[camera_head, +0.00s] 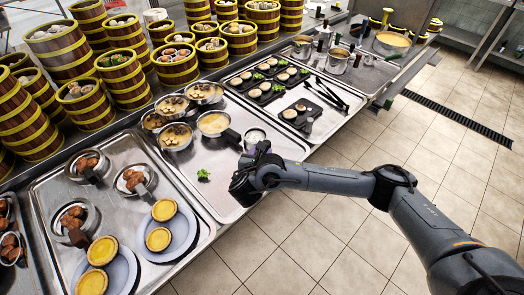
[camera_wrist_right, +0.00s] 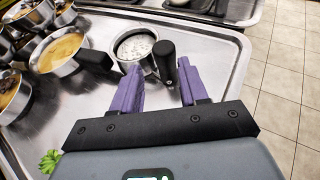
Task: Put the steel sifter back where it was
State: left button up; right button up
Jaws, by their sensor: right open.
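The steel sifter (camera_wrist_right: 135,46) looks like a small round steel vessel with a pale speckled surface inside and a black handle (camera_wrist_right: 166,62). It sits on the metal tray near its right edge; in the head view the sifter (camera_head: 255,135) shows just beyond my right gripper (camera_head: 246,166). In the right wrist view my right gripper (camera_wrist_right: 160,68) is open. Its purple fingers lie either side of the handle's near end, and I see no grip on it. My left gripper is not in view.
A pan of yellow liquid (camera_wrist_right: 60,52) with a black handle stands left of the sifter, among other pans. A green garnish (camera_head: 203,174) lies on the tray (camera_head: 222,200). Plates with yellow tarts (camera_head: 158,239) are at the front left. Stacked steamers (camera_head: 125,80) stand behind.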

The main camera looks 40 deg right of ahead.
jog(key=shift+s+a+r+p, duration=0.25)
jog(key=shift+s+a+p, duration=0.05)
jog(key=shift+a+p, duration=0.25)
jog(key=shift+a+r, duration=0.1)
jog(key=shift+a, duration=0.1)
jog(key=shift+s, duration=0.1)
jog(key=o, duration=0.6)
jog(key=shift+c, duration=0.2)
